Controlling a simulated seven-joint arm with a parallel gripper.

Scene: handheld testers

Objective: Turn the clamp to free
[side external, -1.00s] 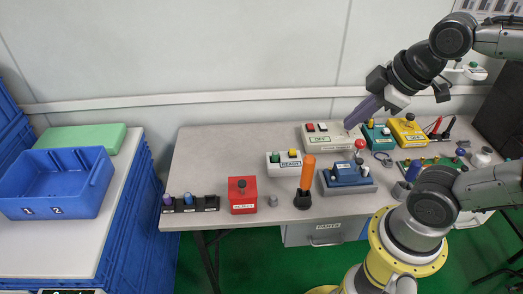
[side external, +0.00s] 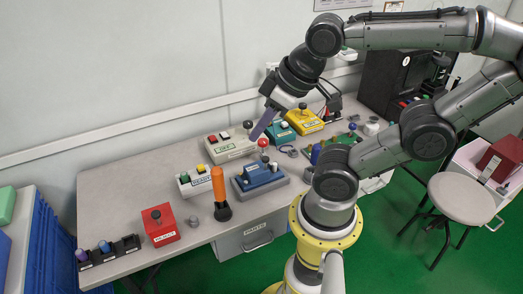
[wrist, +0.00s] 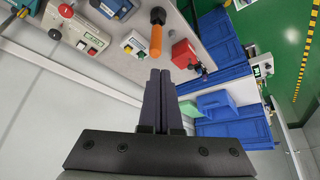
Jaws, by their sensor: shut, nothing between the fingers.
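My gripper (side external: 254,136) is shut and empty, angled down near the right end of a pale box (side external: 232,147) marked OFF. Its closed fingers also show in the wrist view (wrist: 158,78). I cannot tell for sure which item is the clamp. An orange handle (side external: 218,184) stands upright from a black base at the front of the table, apart from my gripper. It shows in the wrist view as well (wrist: 156,40). A blue box (side external: 262,177) with a raised top part and a label sits right of the handle; its label is too small to read.
A white box (side external: 196,183) with green and yellow buttons sits left of the handle. A red box (side external: 160,226) and a black holder (side external: 110,253) lie farther left. Teal (side external: 281,134) and yellow boxes (side external: 303,121) stand behind at right. The left back of the table is bare.

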